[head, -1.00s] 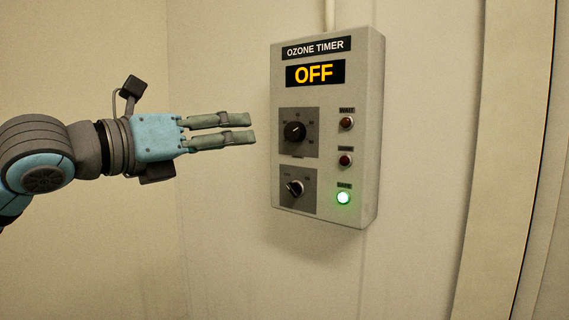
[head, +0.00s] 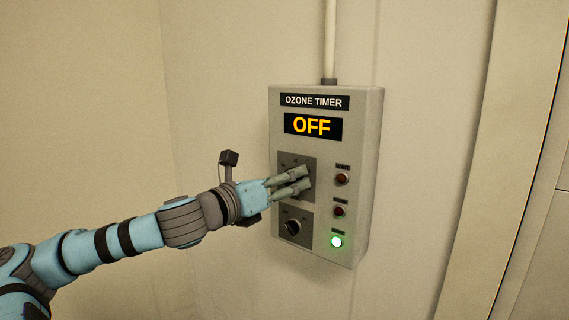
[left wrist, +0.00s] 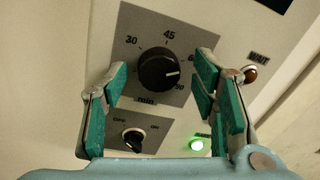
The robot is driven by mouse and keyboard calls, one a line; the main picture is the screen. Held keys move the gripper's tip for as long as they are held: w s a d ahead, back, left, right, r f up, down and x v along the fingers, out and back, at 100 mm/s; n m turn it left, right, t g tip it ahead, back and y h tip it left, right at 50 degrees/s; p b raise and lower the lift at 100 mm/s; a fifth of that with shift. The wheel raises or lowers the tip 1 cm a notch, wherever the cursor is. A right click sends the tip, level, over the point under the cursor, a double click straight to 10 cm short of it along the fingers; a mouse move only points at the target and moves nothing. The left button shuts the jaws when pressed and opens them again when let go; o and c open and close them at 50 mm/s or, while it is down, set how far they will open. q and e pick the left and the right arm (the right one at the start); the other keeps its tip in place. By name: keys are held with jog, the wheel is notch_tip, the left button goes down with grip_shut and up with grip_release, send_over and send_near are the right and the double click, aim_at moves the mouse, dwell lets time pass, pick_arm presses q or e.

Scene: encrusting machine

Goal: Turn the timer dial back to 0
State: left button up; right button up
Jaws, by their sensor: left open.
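The ozone timer box (head: 355,115) is on the wall, with its display reading OFF. The black timer dial (left wrist: 158,68) shows in the left wrist view on a grey plate marked 30, 45 and higher minutes. Its white pointer line points right, slightly downward, past the partly hidden 60 mark. Whether the fingers touch the dial I cannot tell. In the head view the fingers hide the dial. My right gripper is not in view.
A second small knob (head: 292,228) sits below the dial plate, close under my gripper. The green lamp (head: 336,242) is lit; the red WAIT lamp (head: 342,179) and another red lamp (head: 339,211) are dark. A conduit (head: 330,40) rises above the box.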

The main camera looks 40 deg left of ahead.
pick_arm(q)
jog(key=shift+f, duration=0.1)
jog(key=shift+c, duration=0.4)
jog(key=c, duration=1.1)
